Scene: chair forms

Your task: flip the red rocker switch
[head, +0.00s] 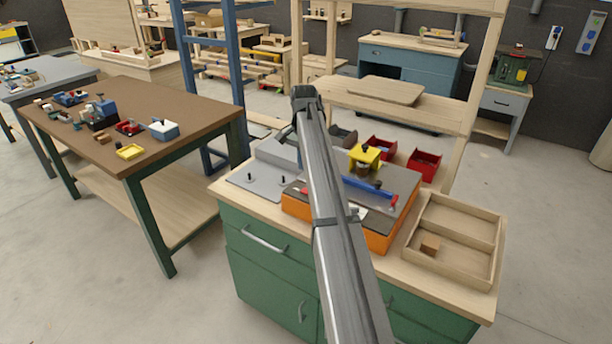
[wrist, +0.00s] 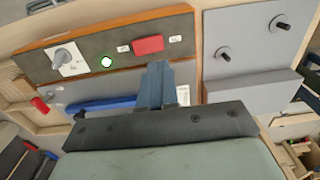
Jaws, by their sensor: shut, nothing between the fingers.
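The red rocker switch (wrist: 148,45) sits on the dark top of an orange-sided box (wrist: 100,38), between two small white labels. In the head view a small red patch that looks like the switch (head: 304,190) shows left of my arm, near the front of the box (head: 296,208). My gripper (wrist: 157,68) is shut and empty. In the wrist view its fingertips lie just below the switch, with a small gap in the picture. Height above the panel and contact cannot be told.
A blue bar (wrist: 100,104) with a red end lies beside the gripper. A grey knob (wrist: 64,56) and a round white button (wrist: 106,62) share the panel. A grey plate with two black pegs (wrist: 248,45) stands alongside. A wooden tray (head: 455,233) is at right.

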